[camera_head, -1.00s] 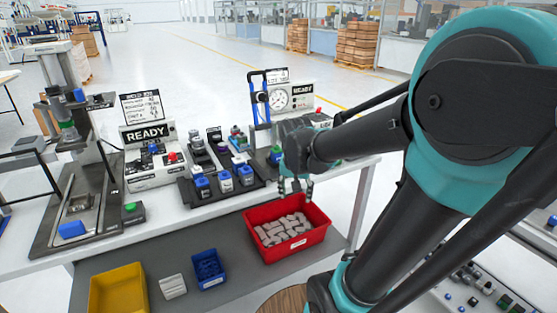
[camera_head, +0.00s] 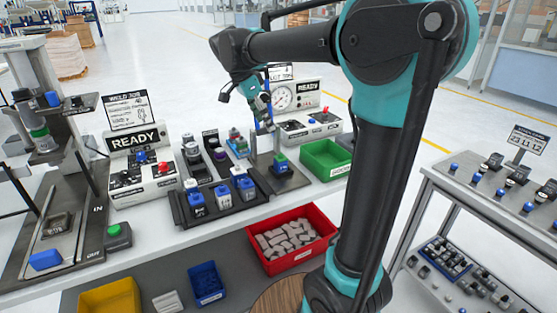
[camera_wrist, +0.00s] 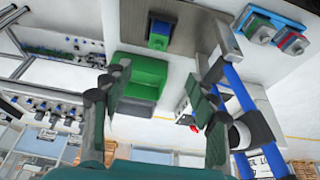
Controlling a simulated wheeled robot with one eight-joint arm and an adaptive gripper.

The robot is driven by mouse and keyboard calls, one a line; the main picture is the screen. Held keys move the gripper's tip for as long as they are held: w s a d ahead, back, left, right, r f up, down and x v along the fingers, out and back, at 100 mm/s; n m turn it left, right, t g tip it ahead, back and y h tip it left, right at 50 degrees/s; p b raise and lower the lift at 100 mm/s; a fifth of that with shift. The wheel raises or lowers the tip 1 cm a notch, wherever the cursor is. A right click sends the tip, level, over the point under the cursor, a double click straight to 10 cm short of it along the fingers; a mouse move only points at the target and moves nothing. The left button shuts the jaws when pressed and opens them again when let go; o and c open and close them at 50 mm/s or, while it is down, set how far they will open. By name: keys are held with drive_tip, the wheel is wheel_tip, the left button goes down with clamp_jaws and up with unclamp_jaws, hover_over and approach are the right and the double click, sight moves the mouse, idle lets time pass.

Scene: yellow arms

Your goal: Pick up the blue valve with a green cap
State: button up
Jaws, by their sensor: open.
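The blue valve with a green cap (camera_head: 281,163) stands upright on the dark plate of the gauge station, right of the black valve tray. In the wrist view the valve (camera_wrist: 158,40) is near the top middle, beyond my fingertips. My gripper (camera_head: 264,112) is raised above and behind the valve, in front of the gauge panel. In the wrist view my gripper (camera_wrist: 166,72) has its two fingers wide apart with nothing between them. The fingers are apart from the valve.
A green bin (camera_head: 322,158) is right of the valve. A red bin (camera_head: 318,251) of grey parts sits in front, lower down.

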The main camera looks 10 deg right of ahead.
sight(279, 155)
drive_tip(key=x, duration=1.1)
drive_tip(key=shift+w+d+f, duration=0.1)
drive_tip(key=shift+w+f, duration=0.15)
drive_tip(key=shift+f, duration=0.05)
drive_tip(key=shift+s+x, duration=0.2)
drive_tip(key=shift+x, duration=0.75)
drive_tip(key=shift+s+x, duration=0.15)
drive_tip(key=shift+x, duration=0.75)
drive_tip(key=shift+s+x, duration=0.2)
drive_tip(key=shift+x, duration=0.75)
drive_tip(key=shift+f, duration=0.1)
drive_tip(key=shift+c, duration=0.2)
drive_tip(key=c, duration=1.2)
